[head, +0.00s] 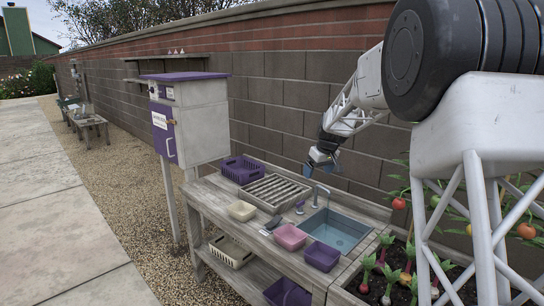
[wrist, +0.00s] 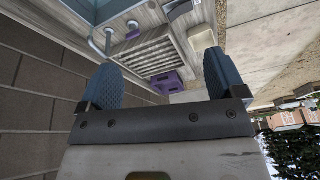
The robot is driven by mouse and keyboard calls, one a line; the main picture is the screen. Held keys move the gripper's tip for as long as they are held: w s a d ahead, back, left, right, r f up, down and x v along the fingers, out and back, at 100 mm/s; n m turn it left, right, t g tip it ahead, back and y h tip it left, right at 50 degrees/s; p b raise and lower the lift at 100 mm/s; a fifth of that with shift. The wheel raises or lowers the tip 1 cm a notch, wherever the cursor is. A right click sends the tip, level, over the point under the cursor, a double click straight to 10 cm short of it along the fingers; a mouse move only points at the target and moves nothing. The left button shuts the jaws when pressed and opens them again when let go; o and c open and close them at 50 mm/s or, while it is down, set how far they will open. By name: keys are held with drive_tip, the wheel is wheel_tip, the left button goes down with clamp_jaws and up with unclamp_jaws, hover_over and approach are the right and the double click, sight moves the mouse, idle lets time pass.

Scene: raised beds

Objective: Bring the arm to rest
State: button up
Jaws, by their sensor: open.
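My gripper (head: 322,160) hangs in the air above the back of the wooden bench (head: 208,192), near the tap and close to the block wall. In the wrist view, my gripper (wrist: 163,82) shows two blue fingers spread apart with nothing between them. Beyond the fingers lie the slatted drainer, a purple basket and the tap. My arm reaches in from the upper right in the head view, bent downward at the wrist. The gripper touches nothing that I can see.
The bench holds a sink (head: 338,232), a tap (head: 318,192), a slatted drainer (head: 274,190), a purple basket (head: 242,170), a cream tub (head: 241,210) and a pink tub (head: 290,236). A cabinet (head: 200,122) stands left. A brick wall (head: 290,90) runs behind. Vegetables grow at right.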

drive_tip(key=s+r+m+h, duration=0.15)
drive_tip(key=s+r, duration=0.25)
drive_tip(key=s, duration=1.1)
drive_tip(key=s+r+m+y, duration=0.15)
drive_tip(key=s+r, duration=0.25)
drive_tip(key=s, duration=1.1)
drive_tip(key=s+f+m, duration=0.1)
drive_tip(key=s+f, duration=0.1)
drive_tip(key=s, duration=0.8)
drive_tip(key=s+d+f+m+h, duration=0.1)
drive_tip(key=s+f, duration=0.2)
drive_tip(key=s, duration=0.7)
drive_tip(key=s+f+m+h, duration=0.1)
drive_tip(key=s+f, duration=0.2)
drive_tip(key=s, duration=0.8)
drive_tip(key=shift+d, duration=0.35)
